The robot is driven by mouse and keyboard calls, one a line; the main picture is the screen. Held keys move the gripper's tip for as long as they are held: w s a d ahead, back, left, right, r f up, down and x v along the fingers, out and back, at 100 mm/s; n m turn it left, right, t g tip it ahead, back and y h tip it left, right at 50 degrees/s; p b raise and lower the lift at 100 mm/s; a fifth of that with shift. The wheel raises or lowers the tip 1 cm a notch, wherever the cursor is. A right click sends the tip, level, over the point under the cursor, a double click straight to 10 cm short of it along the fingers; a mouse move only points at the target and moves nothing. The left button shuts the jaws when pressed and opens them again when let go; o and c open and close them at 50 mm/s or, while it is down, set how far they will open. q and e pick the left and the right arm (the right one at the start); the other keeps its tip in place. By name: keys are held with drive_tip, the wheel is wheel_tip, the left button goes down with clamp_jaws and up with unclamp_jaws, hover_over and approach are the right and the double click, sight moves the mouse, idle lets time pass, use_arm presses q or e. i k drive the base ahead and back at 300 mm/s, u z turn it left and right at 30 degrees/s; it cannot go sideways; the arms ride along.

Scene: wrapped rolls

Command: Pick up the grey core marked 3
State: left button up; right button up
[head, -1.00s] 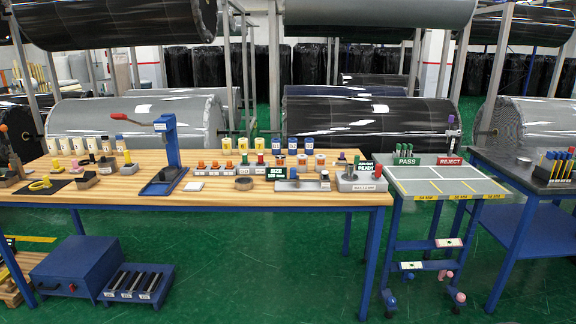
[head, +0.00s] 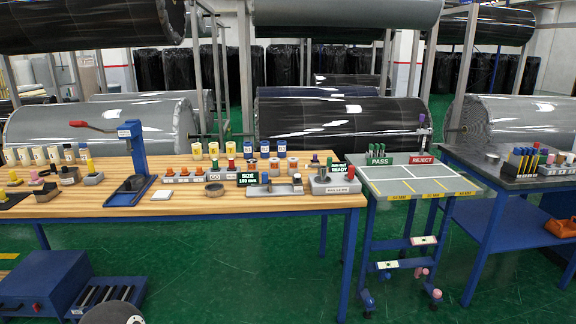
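I cannot make out a grey core marked 3; the marks on the small parts are too small to read. Small coloured cylinders stand along the wooden bench (head: 225,204). A low grey fixture (head: 280,190) near the bench's front right holds a few short cylinders, among them a dark blue one (head: 265,179) and a greyish one (head: 297,179). To its right a grey block (head: 335,188) with a READY sign holds a few coloured pieces. Neither of my grippers can be made out in the head view.
A blue press (head: 137,150) with a red handle stands on the bench. To the right is a blue-legged cart (head: 410,187) with PASS and REJECT signs, then a dark bench (head: 490,178). A blue box (head: 45,280) sits on the green floor (head: 240,270). Large wrapped rolls (head: 340,125) are behind.

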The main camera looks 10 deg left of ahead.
sight(251, 163)
drive_tip(key=z, duration=0.1)
drive_tip(key=i, duration=0.9)
drive_tip(key=u, duration=0.6)
